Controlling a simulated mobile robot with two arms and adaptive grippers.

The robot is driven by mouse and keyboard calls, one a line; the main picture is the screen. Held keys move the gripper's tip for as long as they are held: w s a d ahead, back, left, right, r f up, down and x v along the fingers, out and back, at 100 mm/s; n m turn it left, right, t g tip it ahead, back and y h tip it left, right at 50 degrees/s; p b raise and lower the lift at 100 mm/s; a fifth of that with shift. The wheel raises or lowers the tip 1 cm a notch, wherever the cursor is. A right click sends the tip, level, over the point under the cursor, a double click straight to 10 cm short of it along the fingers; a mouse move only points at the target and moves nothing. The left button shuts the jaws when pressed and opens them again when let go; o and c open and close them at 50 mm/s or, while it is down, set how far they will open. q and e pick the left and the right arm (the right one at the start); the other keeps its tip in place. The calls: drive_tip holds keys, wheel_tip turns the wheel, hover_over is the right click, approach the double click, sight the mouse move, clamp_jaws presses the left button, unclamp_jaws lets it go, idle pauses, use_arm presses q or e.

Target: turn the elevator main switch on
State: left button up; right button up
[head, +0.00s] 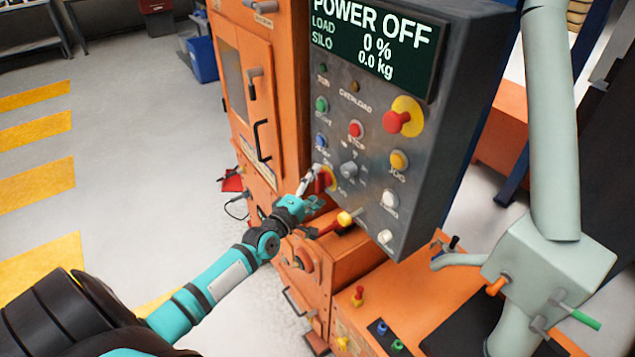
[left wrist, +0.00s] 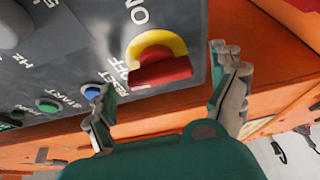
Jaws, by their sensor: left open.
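The main switch is a red handle on a yellow disc (left wrist: 157,46), low on the grey control panel. In the left wrist view its red bar (left wrist: 160,72) lies between my open fingers, with the "ON" label above and "OFF" beside it at the lower left. In the head view the switch (head: 328,179) is partly hidden by my left gripper (head: 308,183), which reaches it from the left. My left gripper (left wrist: 163,75) is open and empty; I cannot tell whether a finger touches the handle. The display (head: 375,40) reads "POWER OFF". My right gripper is not in view.
Other buttons crowd the panel, including a red mushroom button on yellow (head: 397,122), a grey selector knob (head: 348,170) and a blue reset button (head: 321,141). An orange cabinet (head: 285,75) stands left. A pale post with a box (head: 550,265) stands right. Floor at left is clear.

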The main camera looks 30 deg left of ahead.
use_arm(q)
drive_tip(key=shift+w, duration=0.55)
drive_tip(key=c, duration=1.1)
drive_tip(key=shift+f+m+b, duration=0.2)
drive_tip(key=shift+m+b, duration=0.3)
drive_tip(key=shift+b, duration=0.3)
drive_tip(key=shift+c, duration=0.3)
drive_tip(key=m+t+h+b, duration=0.1)
drive_tip(key=m+b, duration=0.4)
drive_tip(key=m+t+h+b, duration=0.1)
drive_tip(key=m+h+b, duration=0.1)
drive_tip(key=m+b, duration=0.3)
drive_tip(key=m+t+h+b, duration=0.1)
drive_tip(key=m+h+b, duration=0.1)
drive_tip(key=m+b, duration=0.3)
drive_tip(key=shift+a+f+m+t, duration=0.15)
drive_tip(key=shift+f+m+t, duration=0.15)
drive_tip(key=m+h+b, duration=0.2)
drive_tip(key=m, duration=0.2)
drive_tip(key=shift+r+h+b, duration=0.1)
drive_tip(key=shift+h+b, duration=0.2)
drive_tip(key=shift+m+g+h+b, duration=0.4)
drive_tip(key=shift+m, duration=0.5)
drive_tip(key=shift+r, duration=0.1)
